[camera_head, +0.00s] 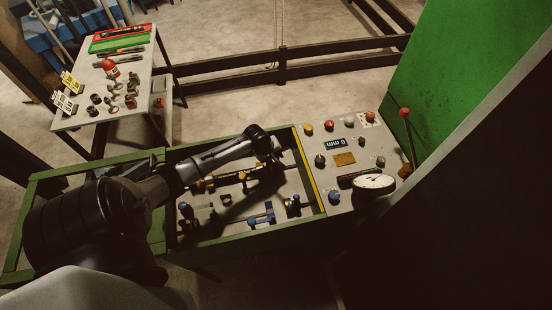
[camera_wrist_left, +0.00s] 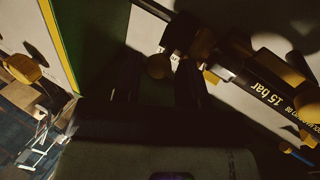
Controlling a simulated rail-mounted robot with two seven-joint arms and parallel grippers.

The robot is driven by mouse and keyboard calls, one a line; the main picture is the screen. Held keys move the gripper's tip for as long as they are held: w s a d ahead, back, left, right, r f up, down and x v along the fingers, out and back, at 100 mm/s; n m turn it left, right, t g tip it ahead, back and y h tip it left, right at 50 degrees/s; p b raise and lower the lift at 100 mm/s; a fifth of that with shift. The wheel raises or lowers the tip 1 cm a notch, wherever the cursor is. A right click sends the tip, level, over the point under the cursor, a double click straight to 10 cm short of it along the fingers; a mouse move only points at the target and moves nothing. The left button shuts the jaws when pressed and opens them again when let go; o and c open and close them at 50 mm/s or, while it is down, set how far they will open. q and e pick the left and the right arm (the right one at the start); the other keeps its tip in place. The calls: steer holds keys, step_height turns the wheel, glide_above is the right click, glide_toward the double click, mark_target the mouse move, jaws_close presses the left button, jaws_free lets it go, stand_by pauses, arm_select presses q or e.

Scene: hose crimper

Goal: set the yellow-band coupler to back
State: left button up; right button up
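The green-framed bench bay (camera_head: 228,238) holds a dark hose line with yellow parts, and a yellow fitting (camera_head: 243,176) shows along it. My left arm reaches across the bay, and my left gripper (camera_head: 272,152) is low over its back right part. In the left wrist view, a dark coupler (camera_wrist_left: 188,38) with a narrow yellow band (camera_wrist_left: 211,77) joins a black hose marked "15 bar" (camera_wrist_left: 272,92). Contact is unclear. My right gripper is out of view.
Blue-handled fittings (camera_head: 262,217) sit at the bay's front. A control panel (camera_head: 345,143) with buttons, a display and a round gauge (camera_head: 374,184) stands right of it. A side table (camera_head: 85,118) with small parts is at the back left. A green wall (camera_head: 455,75) rises at right.

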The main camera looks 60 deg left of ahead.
arm_select(q)
steer(key=shift+x, duration=0.8)
steer(key=shift+c, duration=0.2)
jaws_close()
